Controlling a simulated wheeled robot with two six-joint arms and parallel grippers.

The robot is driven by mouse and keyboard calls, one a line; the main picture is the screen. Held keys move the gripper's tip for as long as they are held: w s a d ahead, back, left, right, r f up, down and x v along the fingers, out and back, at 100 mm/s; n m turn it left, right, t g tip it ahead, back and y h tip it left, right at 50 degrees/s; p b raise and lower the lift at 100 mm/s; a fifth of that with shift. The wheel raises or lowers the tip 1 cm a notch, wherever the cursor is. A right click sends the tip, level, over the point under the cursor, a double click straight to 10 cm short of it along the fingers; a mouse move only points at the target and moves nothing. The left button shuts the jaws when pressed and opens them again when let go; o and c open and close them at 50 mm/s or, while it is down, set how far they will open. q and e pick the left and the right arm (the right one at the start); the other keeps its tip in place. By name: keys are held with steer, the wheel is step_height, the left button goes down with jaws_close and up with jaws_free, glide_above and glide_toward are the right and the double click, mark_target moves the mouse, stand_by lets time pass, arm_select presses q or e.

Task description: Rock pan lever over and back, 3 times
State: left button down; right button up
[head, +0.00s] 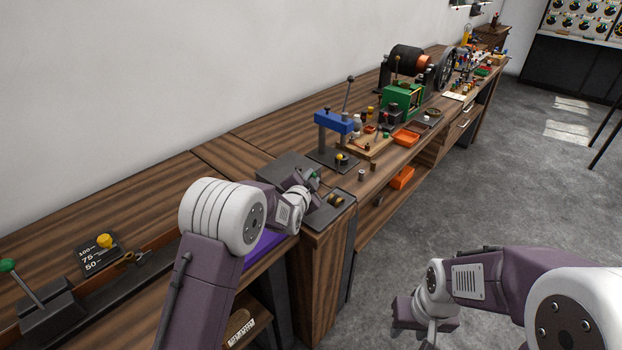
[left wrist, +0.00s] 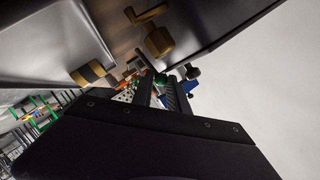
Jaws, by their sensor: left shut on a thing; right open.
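My left gripper (head: 312,180) is at a dark grey metal unit (head: 336,213) on the bench, its arm reaching in from the left. A small green knob (head: 318,174) shows at its fingertips. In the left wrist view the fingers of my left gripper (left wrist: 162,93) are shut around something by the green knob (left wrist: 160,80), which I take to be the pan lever. Its shaft and base are mostly hidden by the hand. My right gripper (head: 430,332) is open and empty over the floor, apart from the bench; its fingertips are partly cut off.
Brass fittings (head: 335,199) sit on the unit close to the hand. A blue-topped press (head: 334,122) with a tall lever stands just beyond. Another green-knobbed lever (head: 8,265) stands far left. A green machine (head: 403,99) and orange trays crowd the bench further back.

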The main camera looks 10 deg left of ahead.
arm_select(q)
steer(key=w+r+g+p, duration=0.1)
steer(key=p, duration=0.8)
steer(key=w+d+m+g+y+p, duration=0.1)
steer(key=g+p, duration=0.1)
steer(key=p, duration=0.6)
steer(key=w+d+r+g+y+p, duration=0.1)
steer(key=p, duration=0.8)
steer(key=shift+w+r+m+p, duration=0.15)
steer(key=shift+r+m+p, duration=0.15)
steer(key=shift+p, duration=0.05)
steer(key=shift+f+g+p, duration=0.2)
steer(key=shift+g+p, duration=0.1)
steer(key=shift+f, duration=0.25)
steer(key=c, duration=1.3)
jaws_free()
steer(key=shift+f, duration=0.1)
steer(key=shift+c, duration=0.2)
